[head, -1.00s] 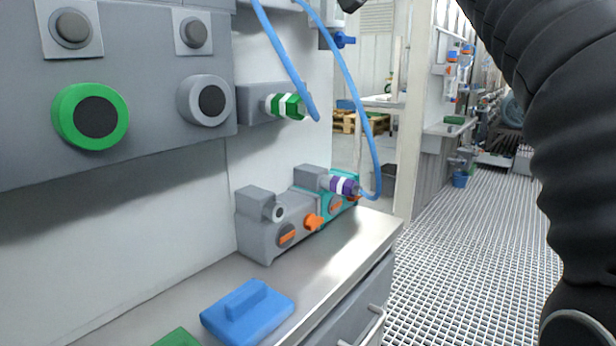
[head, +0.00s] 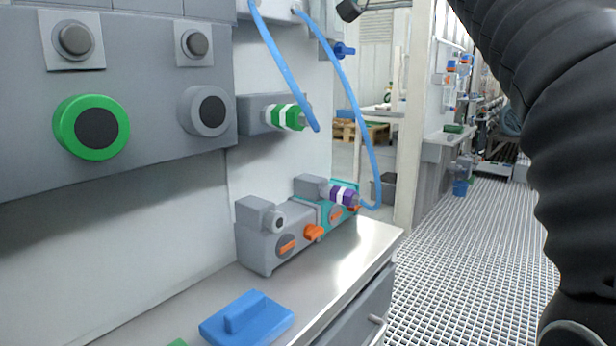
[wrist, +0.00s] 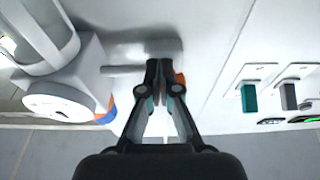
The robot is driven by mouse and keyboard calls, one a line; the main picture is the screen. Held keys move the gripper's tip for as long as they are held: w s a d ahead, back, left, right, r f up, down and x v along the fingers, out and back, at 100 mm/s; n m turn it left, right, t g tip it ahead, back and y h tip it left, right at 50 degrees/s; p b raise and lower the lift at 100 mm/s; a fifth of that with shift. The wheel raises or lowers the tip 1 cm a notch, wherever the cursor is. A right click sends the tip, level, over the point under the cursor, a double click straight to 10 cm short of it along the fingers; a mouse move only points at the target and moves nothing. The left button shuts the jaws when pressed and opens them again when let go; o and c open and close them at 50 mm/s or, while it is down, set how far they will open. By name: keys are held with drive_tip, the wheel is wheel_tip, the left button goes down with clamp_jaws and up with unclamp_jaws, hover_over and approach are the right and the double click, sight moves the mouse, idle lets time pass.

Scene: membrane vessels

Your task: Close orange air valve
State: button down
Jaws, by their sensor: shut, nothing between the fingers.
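Several small orange handles show in the head view on a grey and teal valve block on the bench. One orange handle (head: 287,246) is at the near end, a larger orange knob (head: 313,232) is in the middle, and another orange handle (head: 336,215) is on the teal part. I cannot tell which one is the air valve. In the wrist view my gripper (wrist: 163,72) is shut and empty, its tips close together in front of a pale panel. An orange part (wrist: 180,79) shows just right of the fingertips, partly hidden; contact cannot be told.
A grey panel with a green-ringed button (head: 91,127) fills the upper left. Blue hoses (head: 352,100) hang near the valve block. A blue block (head: 247,318) lies on the bench (head: 345,245). The wrist view shows a white round fitting (wrist: 62,100) left of my gripper.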

drive_tip(key=shift+s+a+b, duration=0.3)
drive_tip(key=shift+s+b, duration=0.1)
drive_tip(key=shift+b, duration=0.45)
idle(0.3)
drive_tip(key=shift+f, duration=0.1)
drive_tip(key=s+d+b, duration=0.3)
drive_tip(key=s+d, duration=0.1)
drive_tip(key=shift+d+f, duration=0.3)
drive_tip(key=shift+d, duration=0.05)
idle(0.6)
drive_tip(key=shift+w+f, duration=0.1)
